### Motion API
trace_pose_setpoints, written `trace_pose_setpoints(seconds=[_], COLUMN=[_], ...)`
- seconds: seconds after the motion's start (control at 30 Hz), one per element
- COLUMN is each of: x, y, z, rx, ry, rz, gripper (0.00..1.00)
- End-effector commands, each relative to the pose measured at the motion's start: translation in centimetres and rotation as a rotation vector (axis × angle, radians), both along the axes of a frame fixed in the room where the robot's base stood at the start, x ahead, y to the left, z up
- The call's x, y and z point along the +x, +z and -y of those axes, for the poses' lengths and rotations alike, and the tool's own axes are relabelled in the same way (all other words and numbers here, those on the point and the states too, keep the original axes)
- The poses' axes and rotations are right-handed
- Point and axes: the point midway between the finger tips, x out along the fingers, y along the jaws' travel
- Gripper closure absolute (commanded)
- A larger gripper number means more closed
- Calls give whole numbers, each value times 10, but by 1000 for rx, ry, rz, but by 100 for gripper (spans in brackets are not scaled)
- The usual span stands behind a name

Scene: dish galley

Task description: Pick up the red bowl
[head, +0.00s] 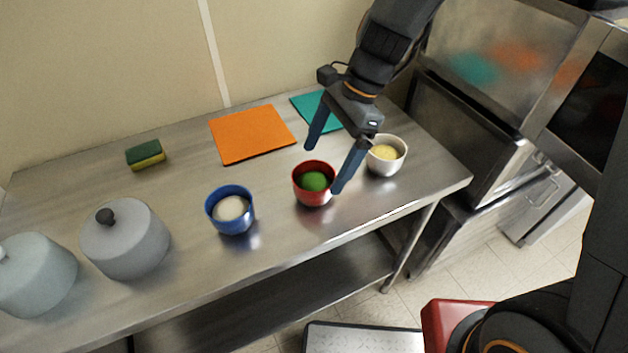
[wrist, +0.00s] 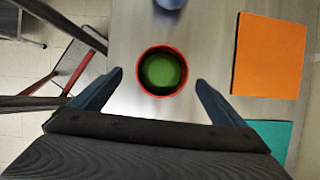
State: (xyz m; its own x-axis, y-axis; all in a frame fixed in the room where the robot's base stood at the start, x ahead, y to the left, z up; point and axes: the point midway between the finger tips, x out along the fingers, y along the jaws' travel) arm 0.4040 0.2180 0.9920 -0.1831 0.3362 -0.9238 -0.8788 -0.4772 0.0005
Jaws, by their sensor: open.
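The red bowl (head: 311,198) stands upright on the steel table and holds something round and green (head: 314,181). It also shows in the wrist view (wrist: 163,92), a little beyond and between the fingertips. My gripper (head: 322,168) is open and empty, above the bowl, with one finger on each side of it in the head view. In the wrist view my two fingers (wrist: 158,76) are spread wider than the bowl. I cannot tell how high the fingertips are above the rim, and no contact shows.
On the table (head: 180,190), a white bowl (head: 388,165) stands close right of the red bowl and a blue bowl (head: 231,221) stands left. Grey lidded pots (head: 125,245), a sponge (head: 146,154), an orange cloth (head: 252,134) and a teal cloth (head: 306,104) also lie there.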

Motion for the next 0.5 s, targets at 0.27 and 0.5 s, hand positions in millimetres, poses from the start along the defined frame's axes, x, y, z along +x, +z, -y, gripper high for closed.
trace_pose_setpoints(seconds=[0.27, 0.5], x=[-6, -9], y=[-24, -47], z=[-14, -24], rx=[-1, 0], ry=[2, 1], rz=[-4, 0], gripper=[5, 5])
